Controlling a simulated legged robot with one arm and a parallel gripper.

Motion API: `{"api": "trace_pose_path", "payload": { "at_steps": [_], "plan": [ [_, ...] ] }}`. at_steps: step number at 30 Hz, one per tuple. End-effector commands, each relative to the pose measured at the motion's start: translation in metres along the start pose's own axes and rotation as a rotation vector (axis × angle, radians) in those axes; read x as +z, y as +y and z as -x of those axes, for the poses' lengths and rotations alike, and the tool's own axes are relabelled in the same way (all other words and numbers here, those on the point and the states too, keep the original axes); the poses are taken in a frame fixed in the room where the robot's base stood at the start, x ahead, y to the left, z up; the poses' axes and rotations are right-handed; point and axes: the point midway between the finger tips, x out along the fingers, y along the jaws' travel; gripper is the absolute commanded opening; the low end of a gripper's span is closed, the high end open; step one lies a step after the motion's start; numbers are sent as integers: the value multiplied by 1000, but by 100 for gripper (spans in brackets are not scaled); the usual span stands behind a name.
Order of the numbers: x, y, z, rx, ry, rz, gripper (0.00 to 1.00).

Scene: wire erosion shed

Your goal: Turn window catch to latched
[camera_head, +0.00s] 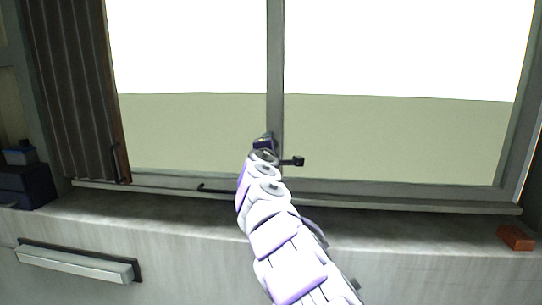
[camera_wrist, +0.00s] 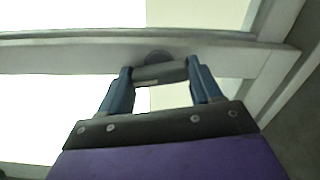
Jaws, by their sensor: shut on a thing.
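The window catch (camera_wrist: 158,74) is a grey, bar-like handle with a round base on a pale window frame bar (camera_wrist: 70,55) in the wrist view. It lies roughly along that bar, tilted slightly. My gripper (camera_wrist: 160,70) has its two blue fingers at either end of the handle and is shut on it. In the head view my gripper (camera_head: 264,140) is at the upright middle bar (camera_head: 275,70) of the window, low down.
A window sill (camera_head: 400,225) runs below the window. A reddish block (camera_head: 515,237) lies on its right end. A brown folded shutter or curtain (camera_head: 72,90) stands at the left, with a dark box (camera_head: 25,186) beside it. A thin dark hooked bar (camera_head: 215,188) shows near the bottom rail.

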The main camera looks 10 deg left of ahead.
Motion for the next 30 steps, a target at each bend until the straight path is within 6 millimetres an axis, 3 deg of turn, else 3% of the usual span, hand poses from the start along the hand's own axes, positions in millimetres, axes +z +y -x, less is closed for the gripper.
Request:
{"api": "trace_pose_path", "payload": {
  "at_steps": [1,12,29,30],
  "plan": [
    [-4,-8,-1,-7,4,-31,33],
    [-2,-6,0,-8,0,-194,33],
    [-2,-6,-1,-10,-1,-224,33],
    [-2,-6,-1,-10,-1,-224,66]
  ]
}}
